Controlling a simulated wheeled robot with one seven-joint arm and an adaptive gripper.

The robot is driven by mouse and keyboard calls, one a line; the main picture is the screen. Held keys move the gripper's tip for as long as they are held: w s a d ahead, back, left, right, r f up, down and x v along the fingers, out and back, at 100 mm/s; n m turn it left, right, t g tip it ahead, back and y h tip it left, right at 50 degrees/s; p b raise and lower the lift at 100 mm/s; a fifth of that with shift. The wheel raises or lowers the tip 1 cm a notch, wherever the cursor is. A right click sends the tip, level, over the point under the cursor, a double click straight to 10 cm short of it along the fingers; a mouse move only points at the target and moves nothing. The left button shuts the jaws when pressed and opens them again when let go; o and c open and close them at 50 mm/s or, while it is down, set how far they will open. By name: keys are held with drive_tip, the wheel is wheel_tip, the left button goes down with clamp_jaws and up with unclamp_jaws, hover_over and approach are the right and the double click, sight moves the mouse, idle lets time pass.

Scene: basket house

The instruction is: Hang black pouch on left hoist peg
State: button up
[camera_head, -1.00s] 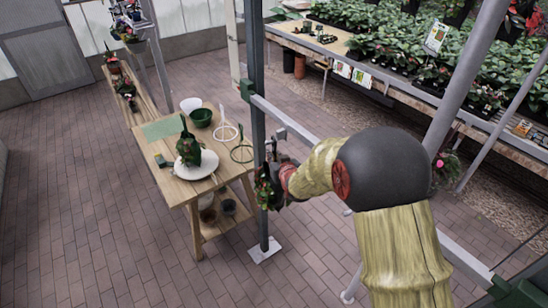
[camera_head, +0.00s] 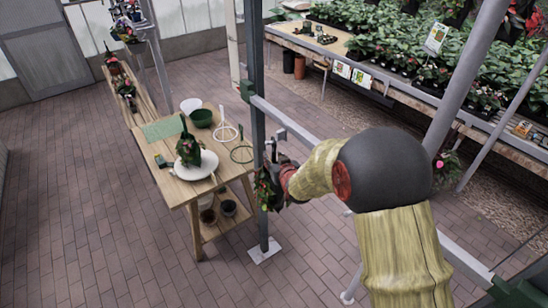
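A dark pouch with green leaves and small red spots (camera_head: 266,191), which looks like the black pouch, is off the floor beside the grey upright post, above the post's foot. My gripper (camera_head: 277,178) is at its right side, touching it and seeming to hold it. The fingers are small, dark and partly hidden by my wrist. A small grey peg-like bracket (camera_head: 279,137) stands out near the post, just above my gripper. I cannot tell whether the pouch touches a peg. A second dark pouch with a plant (camera_head: 189,150) stands on the white plate (camera_head: 203,168) on the wooden table.
The wooden table (camera_head: 166,177) is left of the post and also bears a green bowl (camera_head: 202,118), a white bowl and ring stands. A grey rail (camera_head: 284,121) runs from the post behind my arm. Plant benches fill the right back. The brick floor at left is clear.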

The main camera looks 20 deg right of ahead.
drive_tip(key=v, duration=1.2)
drive_tip(key=shift+r, duration=0.15)
drive_tip(key=shift+w, duration=0.1)
